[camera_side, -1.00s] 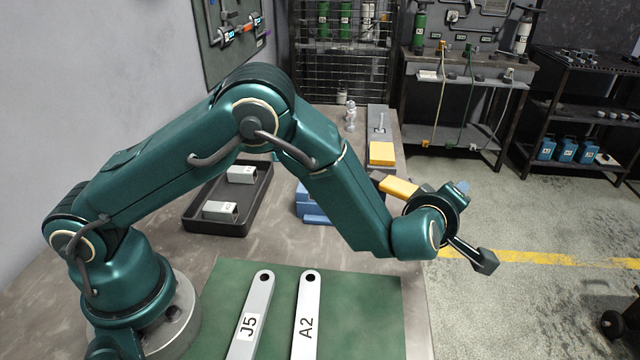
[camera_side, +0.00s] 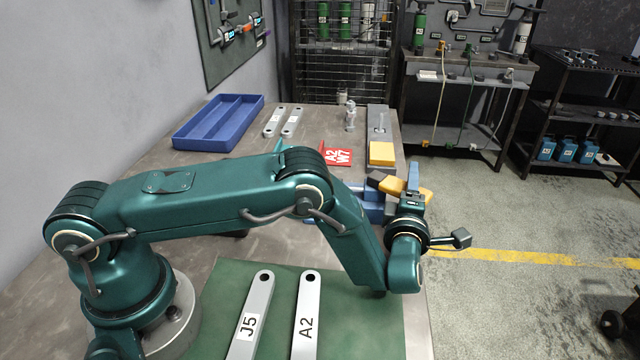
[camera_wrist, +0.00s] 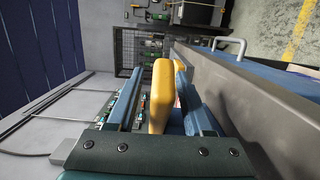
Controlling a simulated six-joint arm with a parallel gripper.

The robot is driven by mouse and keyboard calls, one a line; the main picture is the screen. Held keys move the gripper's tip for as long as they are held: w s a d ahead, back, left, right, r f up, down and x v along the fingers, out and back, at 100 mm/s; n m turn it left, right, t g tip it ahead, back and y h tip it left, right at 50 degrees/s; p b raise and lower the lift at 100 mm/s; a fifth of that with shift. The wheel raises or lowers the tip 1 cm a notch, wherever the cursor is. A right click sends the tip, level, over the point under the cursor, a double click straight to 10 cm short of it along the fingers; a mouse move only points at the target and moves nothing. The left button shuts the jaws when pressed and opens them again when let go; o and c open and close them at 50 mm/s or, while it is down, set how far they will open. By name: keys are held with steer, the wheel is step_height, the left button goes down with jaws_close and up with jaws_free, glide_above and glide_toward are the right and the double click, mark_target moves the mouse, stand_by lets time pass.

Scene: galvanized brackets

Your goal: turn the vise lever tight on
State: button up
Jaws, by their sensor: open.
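The blue vise (camera_side: 372,207) sits at the bench's right edge, partly hidden behind my arm. A yellow bar (camera_side: 390,185), apparently the vise lever, stands out from a dark piece at its top. My gripper (camera_side: 413,168) is at this bar, its fingers pointing away from the side camera. In the wrist view, the yellow lever (camera_wrist: 161,100) lies between the two blue fingers of my open gripper (camera_wrist: 161,74). A gap shows on its left side; contact on its right cannot be told. The lever's far end and the jaws of the vise are largely hidden.
A red sign (camera_side: 337,156), a yellow block (camera_side: 381,153) on a grey strip and a small metallic figure (camera_side: 350,115) stand beyond the vise. A blue tray (camera_side: 218,123) is at the back left. Two labelled bars (camera_side: 307,315) lie on the green mat (camera_side: 375,325).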

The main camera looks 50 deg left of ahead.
steer(key=shift+w+a, duration=0.1)
steer(key=shift+w, duration=0.05)
jaws_close()
stand_by(1.4)
